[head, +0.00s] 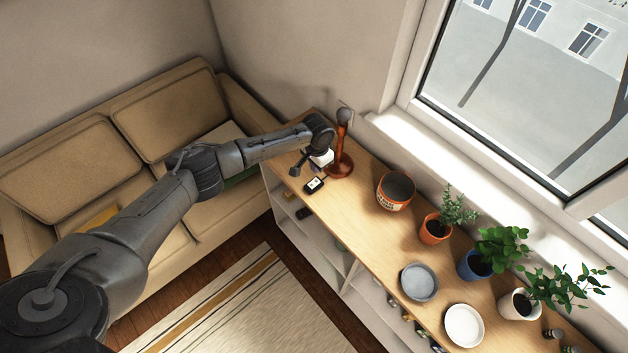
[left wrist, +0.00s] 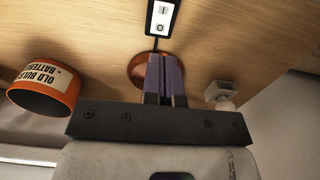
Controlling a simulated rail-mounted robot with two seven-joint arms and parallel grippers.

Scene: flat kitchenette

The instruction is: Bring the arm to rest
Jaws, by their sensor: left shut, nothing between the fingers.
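My left arm reaches in from the left in the head view, with its wrist end (head: 318,130) above the far end of the wooden shelf top (head: 345,208). In the left wrist view my left gripper (left wrist: 164,60) is shut, with its two fingers together and nothing between them. Behind the fingers in that view is the round copper base (left wrist: 141,70) of a lamp-like stand. The copper stand (head: 342,163) shows beside my wrist in the head view. I cannot tell whether the fingers touch anything. My right gripper is in neither view.
A small switch box (head: 314,185) lies by the stand. An orange can (head: 396,190), potted plants (head: 437,229), a grey bowl (head: 419,282) and a white plate (head: 464,325) line the shelf. The sofa (head: 150,130) lies behind my arm. The rug (head: 245,305) is clear.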

